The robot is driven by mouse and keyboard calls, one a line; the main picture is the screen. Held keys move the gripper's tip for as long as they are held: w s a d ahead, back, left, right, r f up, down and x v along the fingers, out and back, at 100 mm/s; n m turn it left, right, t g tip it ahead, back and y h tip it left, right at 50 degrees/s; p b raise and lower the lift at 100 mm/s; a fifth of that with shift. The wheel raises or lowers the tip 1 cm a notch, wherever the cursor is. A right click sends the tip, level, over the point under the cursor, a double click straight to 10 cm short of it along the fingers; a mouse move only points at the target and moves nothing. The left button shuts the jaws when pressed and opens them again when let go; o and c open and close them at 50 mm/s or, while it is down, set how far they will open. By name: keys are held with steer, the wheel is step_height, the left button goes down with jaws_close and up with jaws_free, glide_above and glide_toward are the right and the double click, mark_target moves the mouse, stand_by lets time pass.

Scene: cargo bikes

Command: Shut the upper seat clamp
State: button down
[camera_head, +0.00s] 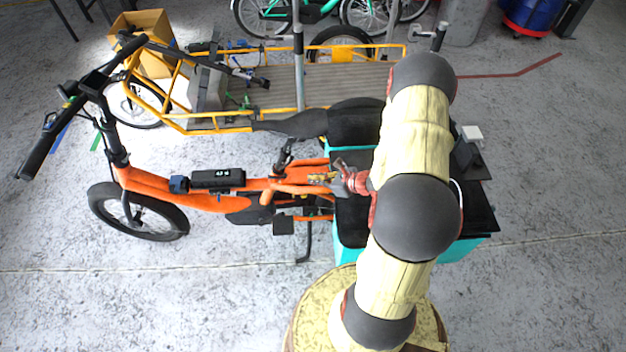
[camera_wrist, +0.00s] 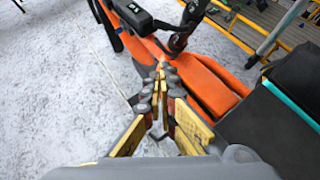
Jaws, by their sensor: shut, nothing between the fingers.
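The orange cargo bike (camera_head: 150,185) stands across the head view, its front wheel at the left. Its dark seat post (camera_head: 284,160) rises from the orange frame below the black saddle (camera_head: 300,123). In the wrist view a dark post with clamp-like parts (camera_wrist: 178,42) stands just beyond my fingertips. The upper clamp's lever is too small and dark to tell open from shut. My gripper (camera_head: 318,177) is shut and empty, over the orange frame just right of the post. In the wrist view my gripper (camera_wrist: 162,70) points at the post's foot, apparently short of it.
A black and teal cargo box (camera_head: 347,240) lies under my arm at the bike's rear. A yellow-framed cargo bike (camera_head: 275,90) with a flat deck stands close behind. A grey pole (camera_head: 298,60) rises there. The floor in front of the orange bike is clear.

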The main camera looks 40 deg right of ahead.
steer(key=w+a+f+b, duration=0.2)
steer(key=w+a, duration=0.1)
steer(key=w, duration=0.5)
steer(key=shift+w+a+f, duration=0.15)
steer(key=shift+w+f, duration=0.15)
steer(key=shift+w, duration=0.05)
